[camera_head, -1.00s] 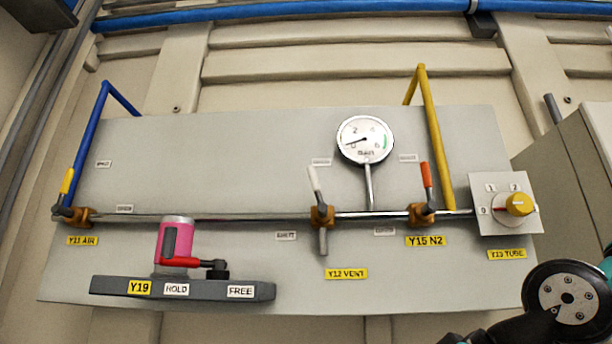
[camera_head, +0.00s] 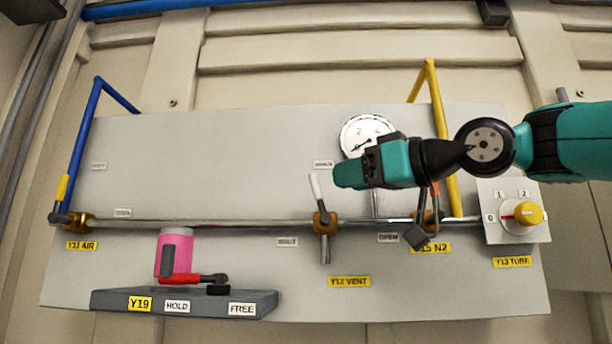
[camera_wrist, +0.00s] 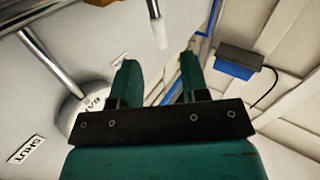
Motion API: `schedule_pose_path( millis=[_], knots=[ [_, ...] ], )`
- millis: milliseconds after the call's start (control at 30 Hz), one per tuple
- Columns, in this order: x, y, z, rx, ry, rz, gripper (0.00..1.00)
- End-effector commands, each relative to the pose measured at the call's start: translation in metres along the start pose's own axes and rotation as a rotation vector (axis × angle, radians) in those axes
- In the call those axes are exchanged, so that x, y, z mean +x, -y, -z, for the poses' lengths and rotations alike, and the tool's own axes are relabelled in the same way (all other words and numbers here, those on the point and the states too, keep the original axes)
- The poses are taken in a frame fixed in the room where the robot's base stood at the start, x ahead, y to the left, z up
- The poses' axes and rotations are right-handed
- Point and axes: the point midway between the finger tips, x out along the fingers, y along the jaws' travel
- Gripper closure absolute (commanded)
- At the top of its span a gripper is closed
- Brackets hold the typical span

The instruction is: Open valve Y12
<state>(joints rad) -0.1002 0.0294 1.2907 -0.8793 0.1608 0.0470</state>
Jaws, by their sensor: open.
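Valve Y12 (camera_head: 323,222) is a brown body on the horizontal pipe, above the yellow Y12 VENT label (camera_head: 349,281). Its white-tipped lever (camera_head: 316,186) points up and slightly left, across the pipe. A SHUT label (camera_head: 287,242) lies left of and below the valve. My gripper (camera_head: 350,175) is in front of the panel, right of the lever tip and apart from it. In the wrist view my gripper (camera_wrist: 158,68) has its teal fingers apart with nothing between them. A white-ended rod (camera_wrist: 157,30), apparently the lever, shows beyond the fingertips.
My arm partly covers the gauge (camera_head: 356,131) and valve Y15 near the yellow pipe (camera_head: 437,130). The Y13 selector (camera_head: 528,213) is at right. The Y19 block (camera_head: 110,299) with a pink body (camera_head: 174,250) stands lower left. The panel left of Y12's lever is clear.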

Motion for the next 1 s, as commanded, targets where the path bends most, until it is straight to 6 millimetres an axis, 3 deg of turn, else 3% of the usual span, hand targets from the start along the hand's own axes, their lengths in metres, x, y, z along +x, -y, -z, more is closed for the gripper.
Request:
schedule_pose_path(
  millis=[200,400,600,867,1000],
  knots=[
    [0.050,0.000,0.004,0.004,0.003,0.005,0.59],
    [0.081,0.000,0.003,0.003,0.003,0.002,0.59],
    [0.092,0.000,0.000,0.000,0.001,0.000,0.59],
    [0.093,0.000,-0.001,0.000,0.001,-0.001,0.59],
    [0.093,0.000,-0.001,0.000,0.001,-0.001,0.91]
  ],
)
